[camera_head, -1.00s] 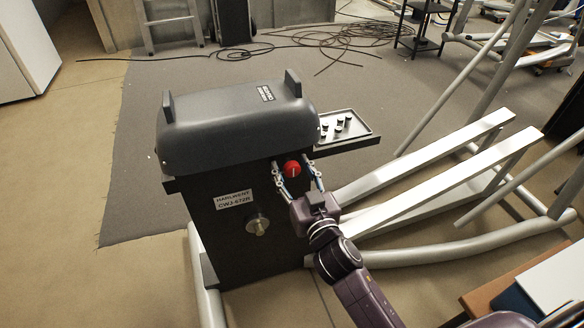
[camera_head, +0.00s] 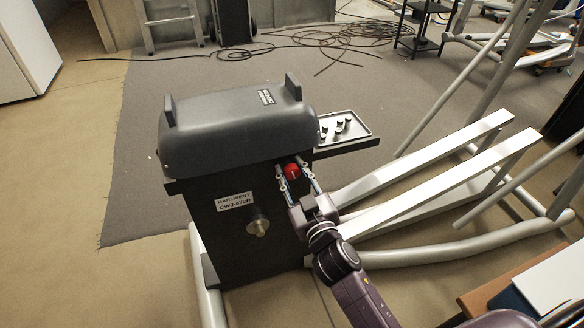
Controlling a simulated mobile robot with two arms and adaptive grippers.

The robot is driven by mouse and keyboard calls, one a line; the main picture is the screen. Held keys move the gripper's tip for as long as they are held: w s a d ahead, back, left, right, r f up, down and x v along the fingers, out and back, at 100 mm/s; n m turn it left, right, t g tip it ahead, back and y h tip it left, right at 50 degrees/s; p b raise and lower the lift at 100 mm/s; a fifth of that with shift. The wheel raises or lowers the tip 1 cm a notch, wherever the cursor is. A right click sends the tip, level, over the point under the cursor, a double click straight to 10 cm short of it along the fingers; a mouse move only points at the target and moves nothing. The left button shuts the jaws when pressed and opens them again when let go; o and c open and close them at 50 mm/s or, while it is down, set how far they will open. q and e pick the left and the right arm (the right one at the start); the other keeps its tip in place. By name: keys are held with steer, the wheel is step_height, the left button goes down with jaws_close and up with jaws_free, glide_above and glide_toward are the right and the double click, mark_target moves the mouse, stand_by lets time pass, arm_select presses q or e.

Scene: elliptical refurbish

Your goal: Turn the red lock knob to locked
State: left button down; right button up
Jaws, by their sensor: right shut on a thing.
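The red lock knob (camera_head: 292,172) is a small round knob high on the right part of the dark machine housing's near face (camera_head: 195,220). A short pale mark shows on it, but I cannot read its position clearly. My right gripper (camera_head: 291,166) reaches up from the lower right. Its two fingers lie on either side of the knob, and it is shut on it. The fingertips partly cover the knob's sides. My left gripper is not in view.
A metal knob (camera_head: 258,226) and a label plate (camera_head: 234,202) sit lower on the same face. A tray with small parts (camera_head: 349,137) juts out to the right. Pale metal rails (camera_head: 440,195) run close to the right of my arm. Cables (camera_head: 330,38) lie on the floor behind.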

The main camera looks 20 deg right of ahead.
steer(key=n+p, duration=0.1)
steer(key=n, duration=0.1)
steer(key=shift+n, duration=0.4)
steer(key=n, duration=0.2)
steer(key=shift+a+n+p, duration=0.1)
steer(key=shift+n+p, duration=0.2)
steer(key=shift+n, duration=0.1)
steer(key=n, duration=0.2)
steer(key=shift+n, duration=0.4)
steer(key=n, duration=0.2)
steer(key=shift+f+n+p, duration=0.1)
steer(key=shift+n+p, duration=0.2)
steer(key=shift+p, duration=0.1)
steer(key=n, duration=0.2)
steer(key=shift+a+n, duration=0.1)
steer(key=shift+n, duration=0.3)
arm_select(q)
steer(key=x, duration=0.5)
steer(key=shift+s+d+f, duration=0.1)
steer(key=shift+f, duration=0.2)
arm_select(e)
steer(key=shift+f+n, duration=0.1)
steer(key=shift+n, duration=0.4)
